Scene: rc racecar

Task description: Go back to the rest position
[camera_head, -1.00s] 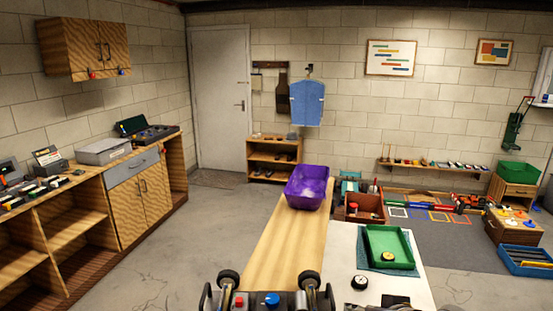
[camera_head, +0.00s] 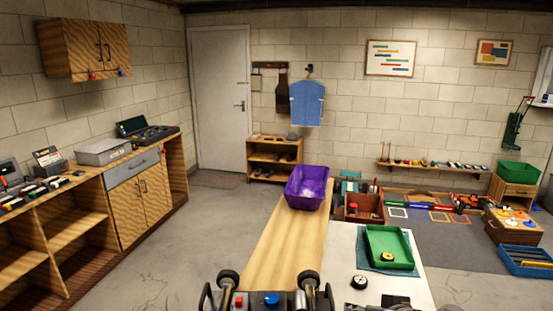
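Neither of my grippers can be made out in the head view. The task names no object. A purple bin (camera_head: 307,188) stands at the far end of the long wooden bench top (camera_head: 282,245). A green tray (camera_head: 388,248) lies on a dark teal mat on the white table (camera_head: 342,247), with a small round yellow-and-black part (camera_head: 387,257) in it. A black wheel-like part (camera_head: 359,282) lies beside the tray.
A brown box (camera_head: 363,208) stands behind the white table. A wooden counter (camera_head: 95,190) lines the left wall. Grey floor is open between counter and bench.

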